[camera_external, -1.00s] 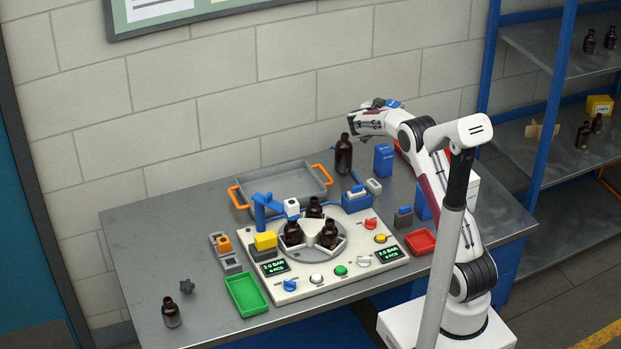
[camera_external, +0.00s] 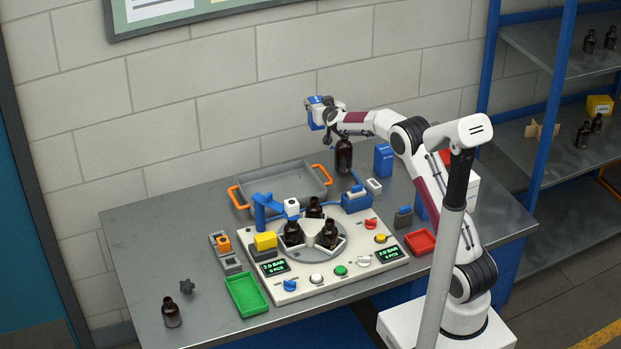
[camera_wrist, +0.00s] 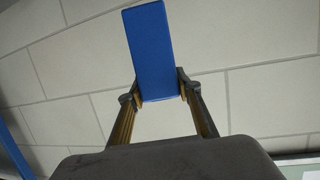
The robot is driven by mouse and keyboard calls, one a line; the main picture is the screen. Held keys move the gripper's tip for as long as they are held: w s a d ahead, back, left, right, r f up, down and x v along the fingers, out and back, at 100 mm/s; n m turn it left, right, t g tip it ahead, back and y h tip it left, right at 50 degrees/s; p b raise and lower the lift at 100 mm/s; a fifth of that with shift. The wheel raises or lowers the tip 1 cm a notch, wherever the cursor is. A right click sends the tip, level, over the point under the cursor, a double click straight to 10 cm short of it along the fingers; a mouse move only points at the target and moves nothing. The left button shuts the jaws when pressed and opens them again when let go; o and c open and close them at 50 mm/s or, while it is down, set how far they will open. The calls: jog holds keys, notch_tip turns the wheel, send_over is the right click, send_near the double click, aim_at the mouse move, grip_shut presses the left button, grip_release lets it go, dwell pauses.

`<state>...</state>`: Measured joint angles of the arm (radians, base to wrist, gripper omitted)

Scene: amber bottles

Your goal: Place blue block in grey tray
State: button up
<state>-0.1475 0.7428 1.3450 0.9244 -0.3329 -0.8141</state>
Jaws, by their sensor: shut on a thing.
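My gripper (camera_external: 324,116) is shut on the blue block (camera_external: 314,119), raised high near the wall and behind the grey tray. In the wrist view, the blue block (camera_wrist: 152,52) is held between the two fingertips of my gripper (camera_wrist: 158,88), with only wall behind it. The grey tray (camera_external: 284,183) lies at the back of the table. It has orange handles at both ends and looks empty. The block is above and to the right of the tray in the picture, apart from it.
A dark bottle (camera_external: 343,156) and another blue block (camera_external: 383,160) stand right of the tray. A white panel (camera_external: 316,288) with several bottles and a blue arm-like fixture (camera_external: 262,208) is in front of it. Green (camera_external: 246,294) and red (camera_external: 420,242) trays flank the panel.

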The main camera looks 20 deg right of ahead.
jog(key=s+a+f+n+y, duration=0.2)
jog(key=a+f+n+y, duration=0.1)
jog(key=a+f, duration=0.2)
jog(key=s+a+f+n+g+y, duration=0.1)
jog(key=s+a+f+n+y, duration=0.1)
jog(key=a, duration=0.8)
notch_tip(320, 180, down, 3)
jog(key=n+y, duration=0.1)
jog(key=y, duration=0.1)
jog(key=shift+a+f+y, duration=0.15)
jog(key=shift+a+y, duration=0.05)
jog(key=shift+y, duration=0.1)
dwell(0.4)
jog(key=shift+f, duration=0.1)
notch_tip(320, 180, down, 6)
dwell(0.6)
jog(key=shift+f, duration=0.1)
jog(key=shift+f, duration=1.8)
